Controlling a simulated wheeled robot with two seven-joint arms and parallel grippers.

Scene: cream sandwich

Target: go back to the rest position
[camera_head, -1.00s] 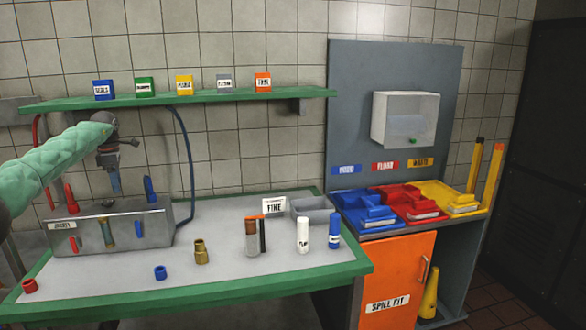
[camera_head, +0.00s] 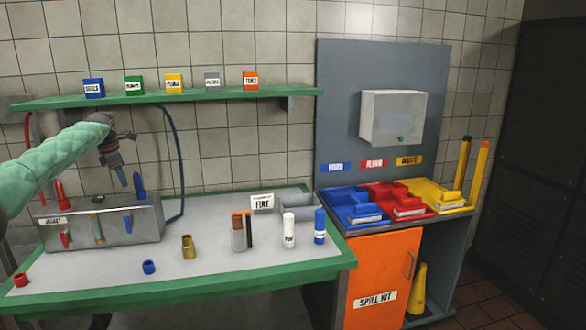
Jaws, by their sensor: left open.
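My left gripper (camera_head: 121,177) is at the left of the head view, on the end of a green-sleeved arm (camera_head: 55,155). It points down above the metal box labelled JACKET (camera_head: 135,228) on the table. It is open, with nothing visible between its fingers, though the fingers are small and dark in this view. A red nozzle (camera_head: 60,192) and a blue nozzle (camera_head: 140,189) stand up from the box top on either side of it. The gripper looks apart from both. My right gripper is not in view.
The green-edged table (camera_head: 215,272) holds a brass fitting (camera_head: 188,247), a blue cap (camera_head: 149,267), a red cap (camera_head: 20,280), and white (camera_head: 289,230) and blue (camera_head: 320,226) bottles. A shelf (camera_head: 220,95) hangs above. The orange spill kit cabinet (camera_head: 380,270) stands at right.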

